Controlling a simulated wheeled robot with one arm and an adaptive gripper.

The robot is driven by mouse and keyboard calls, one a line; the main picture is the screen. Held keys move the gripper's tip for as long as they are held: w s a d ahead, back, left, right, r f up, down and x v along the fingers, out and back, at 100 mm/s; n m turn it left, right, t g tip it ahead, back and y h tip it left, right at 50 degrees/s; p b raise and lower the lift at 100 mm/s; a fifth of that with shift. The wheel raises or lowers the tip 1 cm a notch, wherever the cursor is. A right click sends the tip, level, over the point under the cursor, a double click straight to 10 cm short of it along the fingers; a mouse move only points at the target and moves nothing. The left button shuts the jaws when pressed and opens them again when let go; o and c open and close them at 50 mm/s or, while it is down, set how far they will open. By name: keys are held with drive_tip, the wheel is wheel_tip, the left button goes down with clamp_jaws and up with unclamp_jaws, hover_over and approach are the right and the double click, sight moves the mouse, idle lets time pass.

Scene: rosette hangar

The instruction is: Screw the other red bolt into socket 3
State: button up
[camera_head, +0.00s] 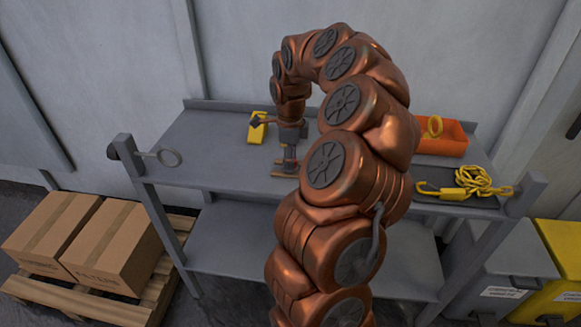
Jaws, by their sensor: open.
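My gripper (286,166) points down at the end of my copper-coloured arm, low over the middle of the grey workbench (215,150). Its jaws are open, but they are small and dark here, and I cannot tell whether anything is between them. I cannot make out a red bolt or a numbered socket 3 in this view. My arm covers much of the right-middle part of the bench top.
A yellow object (257,128) lies behind my gripper. An orange bin (443,138) and a yellow coil (470,182) are at the right. Cardboard boxes (110,245) on a pallet stand left; lidded bins (556,255) stand right.

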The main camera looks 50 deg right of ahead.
drive_tip(key=shift+b, duration=0.6)
clamp_jaws()
idle(0.4)
drive_tip(key=shift+r, duration=0.15)
